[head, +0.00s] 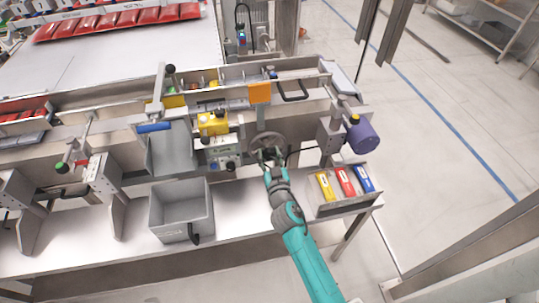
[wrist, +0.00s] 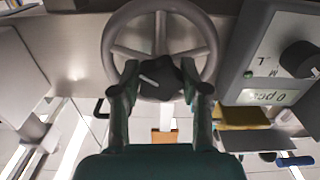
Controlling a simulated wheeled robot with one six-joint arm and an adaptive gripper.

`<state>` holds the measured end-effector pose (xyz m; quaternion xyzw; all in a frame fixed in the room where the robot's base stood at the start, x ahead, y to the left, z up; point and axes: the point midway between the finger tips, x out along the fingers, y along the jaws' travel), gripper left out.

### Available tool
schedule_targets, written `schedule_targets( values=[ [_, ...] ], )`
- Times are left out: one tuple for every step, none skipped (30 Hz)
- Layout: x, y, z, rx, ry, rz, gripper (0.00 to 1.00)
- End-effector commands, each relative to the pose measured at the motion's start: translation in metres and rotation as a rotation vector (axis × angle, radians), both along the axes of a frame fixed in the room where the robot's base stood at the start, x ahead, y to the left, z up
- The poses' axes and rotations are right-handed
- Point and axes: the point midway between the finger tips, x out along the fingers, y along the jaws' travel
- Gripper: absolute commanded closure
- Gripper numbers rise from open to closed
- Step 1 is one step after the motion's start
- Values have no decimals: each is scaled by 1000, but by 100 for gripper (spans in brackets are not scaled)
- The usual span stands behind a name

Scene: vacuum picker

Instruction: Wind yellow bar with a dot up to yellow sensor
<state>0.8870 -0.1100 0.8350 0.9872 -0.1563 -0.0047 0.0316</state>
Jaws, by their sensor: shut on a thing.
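A grey spoked handwheel (head: 262,139) is on the front of the machine; it fills the top middle of the wrist view (wrist: 208,35). My gripper (wrist: 160,78) has one finger on each side of the wheel's dark hub (wrist: 157,86) and is shut on it, inside the rim. In the head view my gripper (head: 270,160) is small and partly covers the wheel. A yellow block (head: 212,123) with dark spots sits left of the wheel, and an orange-yellow plate (head: 260,92) stands behind it. I cannot tell which yellow part is the bar with a dot or the sensor.
A control box (wrist: 262,65) with a display and dark knob is close beside the wheel. A grey bin (head: 180,212) stands on the shelf at left. A tray at right holds yellow (head: 325,186), red (head: 346,181) and blue (head: 363,179) items. A purple cylinder (head: 362,137) juts out above.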

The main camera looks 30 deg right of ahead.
Motion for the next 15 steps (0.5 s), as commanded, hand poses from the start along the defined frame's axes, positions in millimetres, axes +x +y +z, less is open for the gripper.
schedule_targets(
  values=[
    [-1,0,-2,27,-5,-1,90],
    [-1,0,-2,43,-10,-1,90],
    [-1,0,-2,62,-16,-1,90],
    [-1,0,-2,77,-21,-1,90],
    [-1,0,-2,89,-25,-1,90],
    [-1,0,-2,105,-30,-1,90],
    [0,0,-2,114,-33,-1,90],
    [0,0,-2,123,-36,-1,90],
    [-1,0,-2,134,-40,-1,90],
    [-1,0,-2,141,-42,-1,90],
    [-1,0,-2,147,-44,-1,90],
    [-1,0,-2,154,-46,-1,90],
    [-1,0,-2,158,-47,-1,90],
    [-1,0,-2,162,-48,-1,90],
    [-1,0,-2,165,-49,-1,90]
  ],
)
